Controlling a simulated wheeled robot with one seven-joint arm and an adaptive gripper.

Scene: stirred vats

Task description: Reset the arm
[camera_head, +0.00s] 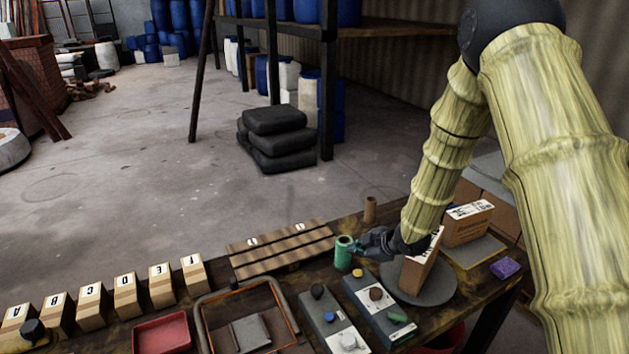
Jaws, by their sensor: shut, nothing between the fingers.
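My arm, in a bamboo-like yellow-green cover, comes in from the upper right and bends down to the table. My gripper (362,246) is dark and low over the table, pointing left. It is shut and holds nothing. Its fingertips are close beside a green cylinder (344,254) that stands upright; I cannot tell whether they touch. A cardboard box (419,265) stands tilted on a round grey disc (440,288) just right of my gripper and partly behind my wrist.
Around my gripper stand a brown cylinder (370,209), a labelled box (467,223), a slatted wooden rack (281,250) and two grey panels with coloured knobs (330,318). Lettered blocks (126,296), a red tray (162,334) and a grey-rimmed tray (204,313) lie left. Open floor lies beyond.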

